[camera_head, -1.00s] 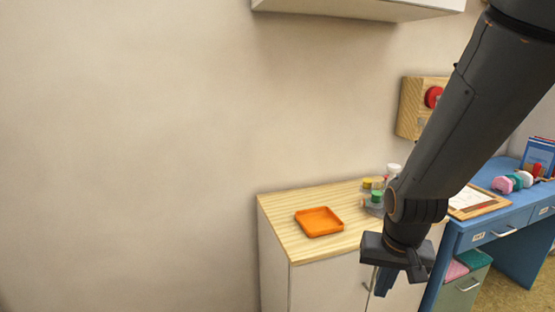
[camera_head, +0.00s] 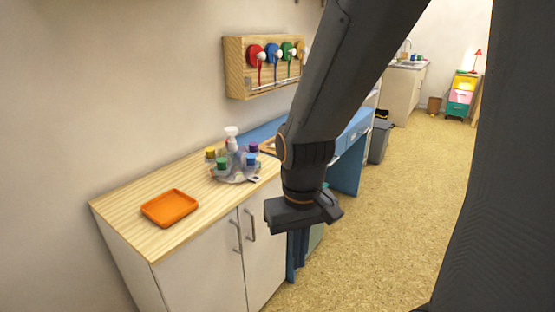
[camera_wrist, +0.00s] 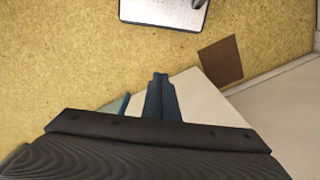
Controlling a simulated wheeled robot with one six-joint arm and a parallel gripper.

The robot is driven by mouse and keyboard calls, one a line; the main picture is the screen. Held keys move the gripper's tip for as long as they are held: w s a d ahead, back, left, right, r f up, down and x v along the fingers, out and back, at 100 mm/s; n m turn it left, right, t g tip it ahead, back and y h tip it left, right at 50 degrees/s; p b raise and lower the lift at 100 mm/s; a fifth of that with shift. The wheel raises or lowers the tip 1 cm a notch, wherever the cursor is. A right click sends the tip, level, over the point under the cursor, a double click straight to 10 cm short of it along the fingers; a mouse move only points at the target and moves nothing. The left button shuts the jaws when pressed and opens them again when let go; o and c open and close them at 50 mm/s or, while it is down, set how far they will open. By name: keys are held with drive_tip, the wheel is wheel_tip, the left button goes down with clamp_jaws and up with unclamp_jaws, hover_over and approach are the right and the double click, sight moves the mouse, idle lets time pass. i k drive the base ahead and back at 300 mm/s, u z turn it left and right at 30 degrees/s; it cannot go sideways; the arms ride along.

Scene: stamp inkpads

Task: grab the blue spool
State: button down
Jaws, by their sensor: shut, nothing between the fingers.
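The blue spool (camera_head: 273,53) hangs on a wooden wall rack (camera_head: 236,80), between a red spool (camera_head: 257,54) and a green spool (camera_head: 289,51), with a blue ribbon hanging down from it. My gripper (camera_head: 301,262) points down in front of the cabinet, well below the rack and apart from it. In the wrist view its fingertips (camera_wrist: 160,76) are together with nothing between them. The blue spool is not in the wrist view.
An orange tray (camera_head: 170,207) and a round holder with several bottles (camera_head: 237,178) stand on the wooden cabinet top (camera_head: 125,212). A blue desk (camera_head: 347,150) is behind my arm. Open floor (camera_head: 400,200) lies to the right.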

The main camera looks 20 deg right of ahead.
sight(251, 158)
drive_tip(key=z, duration=1.05)
drive_tip(key=i, duration=1.1)
drive_tip(key=u, duration=2.7)
